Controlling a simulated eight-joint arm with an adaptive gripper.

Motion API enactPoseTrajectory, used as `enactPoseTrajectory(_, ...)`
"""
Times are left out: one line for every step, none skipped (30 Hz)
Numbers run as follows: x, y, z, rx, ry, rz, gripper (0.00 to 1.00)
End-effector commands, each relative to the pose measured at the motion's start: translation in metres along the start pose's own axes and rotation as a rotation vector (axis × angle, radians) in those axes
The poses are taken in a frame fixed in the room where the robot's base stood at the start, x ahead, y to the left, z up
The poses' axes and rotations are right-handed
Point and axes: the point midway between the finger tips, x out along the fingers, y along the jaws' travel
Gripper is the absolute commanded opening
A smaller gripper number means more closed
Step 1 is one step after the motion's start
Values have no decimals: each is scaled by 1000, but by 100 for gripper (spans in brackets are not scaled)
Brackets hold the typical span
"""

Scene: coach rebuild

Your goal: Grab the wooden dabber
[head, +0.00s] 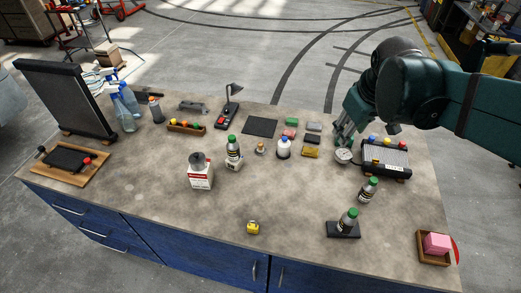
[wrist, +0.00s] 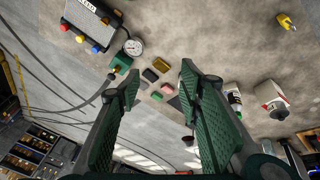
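I cannot pick out the wooden dabber for certain. A small piece with an orange-brown top (head: 260,148) stands mid-table in the head view, left of the white blue-capped bottle, and may be it; it is too small to tell. My gripper (head: 345,138) hangs over the right part of the table, beside the round gauge (head: 343,155). In the wrist view my gripper (wrist: 161,73) is open, its two green fingers wide apart with nothing between them. Its fingers hide part of the table there.
Coloured blocks (head: 310,152) lie left of my gripper, and a black box with coloured knobs (head: 386,158) stands right of it. White bottle (head: 283,148), green-capped bottle (head: 234,150) and red-white box (head: 200,174) stand further left. The table's front middle is mostly clear around a yellow item (head: 253,227).

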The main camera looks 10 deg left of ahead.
Motion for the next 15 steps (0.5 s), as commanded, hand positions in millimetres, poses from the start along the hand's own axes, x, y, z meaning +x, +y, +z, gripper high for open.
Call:
enactPoseTrajectory(6,-1,-10,-24,-7,-6,36)
enactPoseTrajectory(8,-2,-15,-41,-11,-9,36)
enactPoseTrajectory(12,-3,-22,-62,-17,-13,36)
enactPoseTrajectory(15,-4,-26,-78,-22,-17,36)
enactPoseTrajectory(18,-5,-31,-94,-27,-20,36)
enactPoseTrajectory(22,-6,-37,-114,-33,-25,36)
enactPoseTrajectory(26,-7,-42,-131,-37,-28,36)
enactPoseTrajectory(29,-8,-47,-147,-42,-31,36)
enactPoseTrajectory(34,-10,-53,-168,-48,-36,36)
enactPoseTrajectory(37,-11,-58,-185,-53,-40,36)
enactPoseTrajectory(41,-12,-62,-199,-57,-43,36)
enactPoseTrajectory(46,-14,-69,-221,-63,-48,36)
enactPoseTrajectory(49,-16,-74,-237,-67,-51,36)
enactPoseTrajectory(53,-17,-78,-253,-72,-55,36)
enactPoseTrajectory(58,-20,-84,-275,-78,-60,36)
